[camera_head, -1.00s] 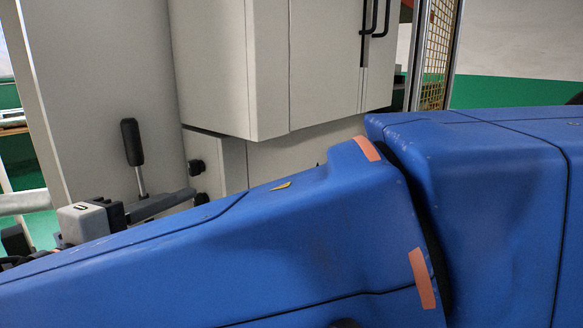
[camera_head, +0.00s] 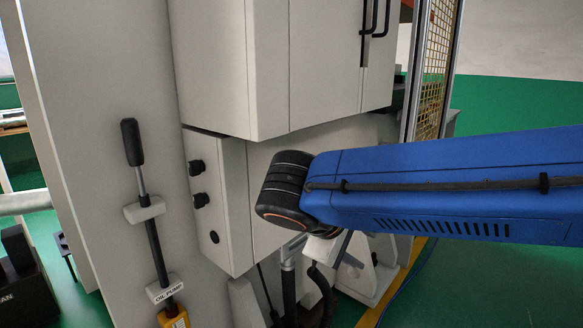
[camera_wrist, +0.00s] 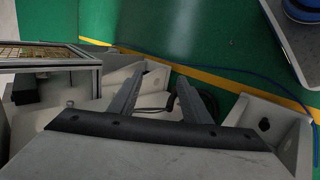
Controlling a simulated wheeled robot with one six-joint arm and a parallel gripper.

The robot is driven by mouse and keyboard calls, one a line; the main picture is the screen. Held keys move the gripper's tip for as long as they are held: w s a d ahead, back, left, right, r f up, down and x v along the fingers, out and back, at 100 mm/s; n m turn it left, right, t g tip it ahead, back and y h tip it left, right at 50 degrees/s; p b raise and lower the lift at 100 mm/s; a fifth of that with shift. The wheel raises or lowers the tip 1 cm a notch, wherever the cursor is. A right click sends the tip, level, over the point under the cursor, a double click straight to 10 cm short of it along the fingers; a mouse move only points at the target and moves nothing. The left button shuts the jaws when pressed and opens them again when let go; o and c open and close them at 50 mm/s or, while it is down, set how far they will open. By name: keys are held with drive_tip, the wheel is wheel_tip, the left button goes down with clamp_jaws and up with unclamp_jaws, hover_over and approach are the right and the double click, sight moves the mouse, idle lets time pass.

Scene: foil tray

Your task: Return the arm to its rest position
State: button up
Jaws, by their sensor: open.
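My gripper (camera_wrist: 160,78) shows in the wrist view with its two grey fingers apart and nothing between them. It points down past pale machine brackets towards the green floor. In the head view my blue arm reaches in from the right edge to a dark wrist joint in front of the pale machine. The gripper itself is mostly hidden below and behind that joint there. No foil tray can be made out in either view.
The pale machine cabinet (camera_head: 235,65) stands close behind my arm. A black-handled lever (camera_head: 132,142) and dark knobs stick out at left. A mesh guard (camera_head: 436,70) stands at right. A yellow line (camera_wrist: 225,84) and a blue cable cross the open green floor.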

drive_tip(key=s+d+f+m+g+y, duration=0.1)
drive_tip(key=s+d+f+m+y, duration=0.5)
drive_tip(key=s+d+f+m, duration=0.3)
drive_tip(key=shift+s+d+f+m+y, duration=0.4)
drive_tip(key=shift+s+d+f, duration=1.3)
drive_tip(key=shift+d, duration=1.45)
drive_tip(key=shift+w+f, duration=0.25)
drive_tip(key=shift+w, duration=0.05)
drive_tip(key=shift+c, duration=0.6)
